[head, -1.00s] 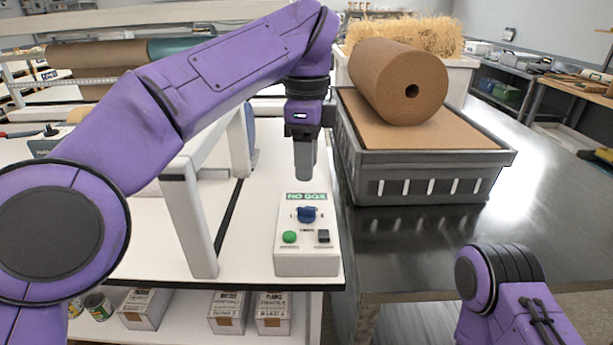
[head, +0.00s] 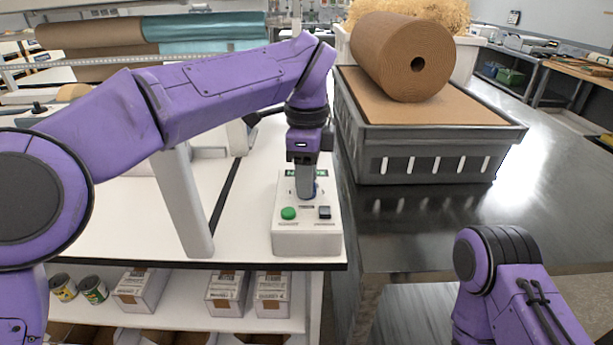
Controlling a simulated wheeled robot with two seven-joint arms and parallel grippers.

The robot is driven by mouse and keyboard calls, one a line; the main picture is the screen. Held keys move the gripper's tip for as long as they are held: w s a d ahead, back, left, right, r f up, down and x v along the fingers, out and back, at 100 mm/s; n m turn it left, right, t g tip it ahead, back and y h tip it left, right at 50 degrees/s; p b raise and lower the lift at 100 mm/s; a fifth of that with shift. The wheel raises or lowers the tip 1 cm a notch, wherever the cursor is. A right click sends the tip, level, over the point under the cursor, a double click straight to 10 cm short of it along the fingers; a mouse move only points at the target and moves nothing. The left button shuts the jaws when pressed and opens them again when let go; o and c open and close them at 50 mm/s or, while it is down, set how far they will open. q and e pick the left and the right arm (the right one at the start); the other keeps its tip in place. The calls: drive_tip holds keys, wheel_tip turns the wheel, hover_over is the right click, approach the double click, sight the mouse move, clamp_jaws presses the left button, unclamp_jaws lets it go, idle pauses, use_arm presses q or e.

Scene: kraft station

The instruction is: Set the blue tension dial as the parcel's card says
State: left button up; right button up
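The white control box (head: 306,238) stands at the front right corner of the white table. It has a green button (head: 288,213) and a dark button (head: 324,212) on its top. The blue dial (head: 317,191) is mostly hidden behind my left gripper (head: 306,194), which points straight down right at it. I cannot tell whether the fingers are shut on the dial or how the dial is turned. The label behind it is mostly covered. No parcel card can be made out. My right arm shows at the lower right; its gripper is out of view.
A grey crate (head: 430,160) with a brown paper roll (head: 405,55) on top stands right of the box, on a dark metal table (head: 540,185). A white frame post (head: 183,205) stands left of the box. Cartons (head: 228,292) and cans (head: 93,288) sit on the shelf below.

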use_arm(q)
drive_tip(key=shift+w, duration=0.1)
clamp_jaws()
drive_tip(key=shift+m, duration=0.4)
drive_tip(key=shift+r+m+p, duration=0.1)
drive_tip(key=shift+m+p, duration=0.7)
drive_tip(key=shift+m, duration=0.2)
drive_tip(key=m+p, duration=0.2)
drive_tip(key=m, duration=0.2)
drive_tip(key=shift+r+m+p, duration=0.1)
drive_tip(key=shift+m+p, duration=0.2)
drive_tip(key=shift+p, duration=0.1)
drive_tip(key=m+p, duration=0.3)
drive_tip(key=m, duration=0.1)
drive_tip(key=shift+m+p, duration=1.85)
drive_tip(key=shift+m, duration=0.35)
